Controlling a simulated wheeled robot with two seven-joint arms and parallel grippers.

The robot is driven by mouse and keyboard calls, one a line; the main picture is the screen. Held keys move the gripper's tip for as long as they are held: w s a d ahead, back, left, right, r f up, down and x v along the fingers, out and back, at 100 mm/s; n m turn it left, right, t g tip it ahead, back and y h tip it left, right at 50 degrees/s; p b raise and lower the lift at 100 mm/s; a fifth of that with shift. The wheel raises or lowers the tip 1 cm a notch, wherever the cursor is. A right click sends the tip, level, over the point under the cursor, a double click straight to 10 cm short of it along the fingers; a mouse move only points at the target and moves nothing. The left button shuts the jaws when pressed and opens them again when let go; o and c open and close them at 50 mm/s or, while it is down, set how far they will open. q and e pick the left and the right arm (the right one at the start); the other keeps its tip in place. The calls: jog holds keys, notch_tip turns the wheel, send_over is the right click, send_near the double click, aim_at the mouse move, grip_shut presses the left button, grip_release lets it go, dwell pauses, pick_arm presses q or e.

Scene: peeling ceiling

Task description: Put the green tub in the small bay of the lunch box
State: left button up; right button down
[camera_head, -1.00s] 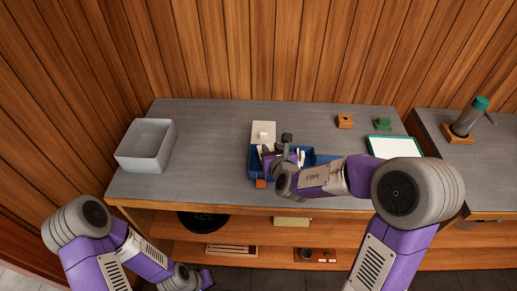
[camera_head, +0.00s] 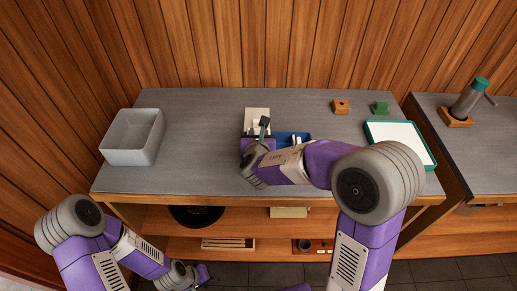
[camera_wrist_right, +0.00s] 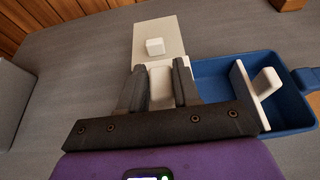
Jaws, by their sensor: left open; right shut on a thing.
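The green tub (camera_head: 380,107) is a small block-like piece at the back right of the counter, away from both arms. The blue lunch box (camera_head: 296,137) is mid-counter, partly hidden by my right arm. In the right wrist view, the lunch box (camera_wrist_right: 212,68) has a white divider (camera_wrist_right: 243,92) with a raised tab. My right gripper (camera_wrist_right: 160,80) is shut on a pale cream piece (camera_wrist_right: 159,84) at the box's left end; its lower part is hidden. The right gripper also shows in the head view (camera_head: 262,127). My left arm is low at left, its fingers out of sight.
A grey bin (camera_head: 132,137) stands at left. An orange block (camera_head: 340,106) is left of the green tub. A green-rimmed white tray (camera_head: 400,140) lies at right. The counter between bin and box is clear.

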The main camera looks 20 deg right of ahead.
notch_tip(320, 180, down, 5)
jog(key=shift+r+b, duration=0.1)
jog(key=shift+b, duration=0.8)
jog(key=c, duration=0.8)
grip_release()
